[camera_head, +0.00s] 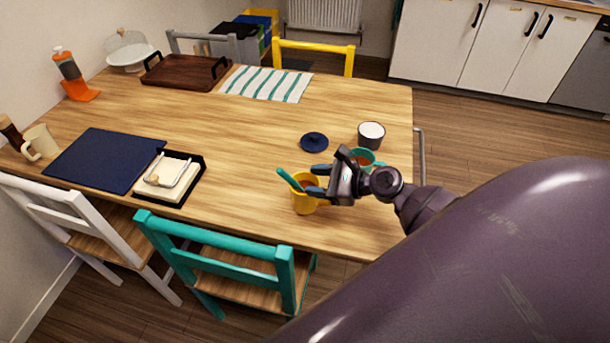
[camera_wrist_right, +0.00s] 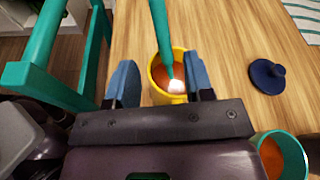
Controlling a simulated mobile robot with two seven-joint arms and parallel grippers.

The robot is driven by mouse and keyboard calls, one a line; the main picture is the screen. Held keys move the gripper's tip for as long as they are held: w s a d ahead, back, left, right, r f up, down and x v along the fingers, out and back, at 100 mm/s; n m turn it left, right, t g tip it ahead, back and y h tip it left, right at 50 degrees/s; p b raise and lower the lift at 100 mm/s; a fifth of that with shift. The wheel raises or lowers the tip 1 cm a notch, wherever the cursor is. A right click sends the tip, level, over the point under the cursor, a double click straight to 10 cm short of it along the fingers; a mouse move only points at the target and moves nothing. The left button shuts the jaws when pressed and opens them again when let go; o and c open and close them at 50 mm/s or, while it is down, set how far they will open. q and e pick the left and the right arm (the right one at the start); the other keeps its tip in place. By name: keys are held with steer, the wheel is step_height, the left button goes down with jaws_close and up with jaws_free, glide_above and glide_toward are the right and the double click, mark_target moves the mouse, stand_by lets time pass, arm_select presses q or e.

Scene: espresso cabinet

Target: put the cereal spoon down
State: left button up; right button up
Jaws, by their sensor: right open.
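The cereal spoon (camera_head: 290,180) has a teal handle and leans in a yellow mug (camera_head: 305,205) near the table's front right edge. In the right wrist view the spoon (camera_wrist_right: 160,35) slants up out of the yellow mug (camera_wrist_right: 156,95), its pale bowl end down in orange-brown liquid. My right gripper (camera_head: 316,180) is open at the mug. In the right wrist view its blue fingertips (camera_wrist_right: 160,80) stand apart on either side of the mug, and the spoon shows between them. Whether a finger touches the mug or spoon is unclear. My left gripper is not in view.
A teal mug (camera_head: 363,157), a white-and-grey cup (camera_head: 371,135) and a dark blue lid (camera_head: 314,142) are close behind my right gripper. A black napkin holder (camera_head: 187,192) and a navy mat (camera_head: 105,160) lie left. The table's middle is clear.

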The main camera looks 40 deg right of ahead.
steer(key=s+d, duration=0.1)
steer(key=s, duration=0.1)
steer(key=s+d, duration=0.2)
stand_by(0.7)
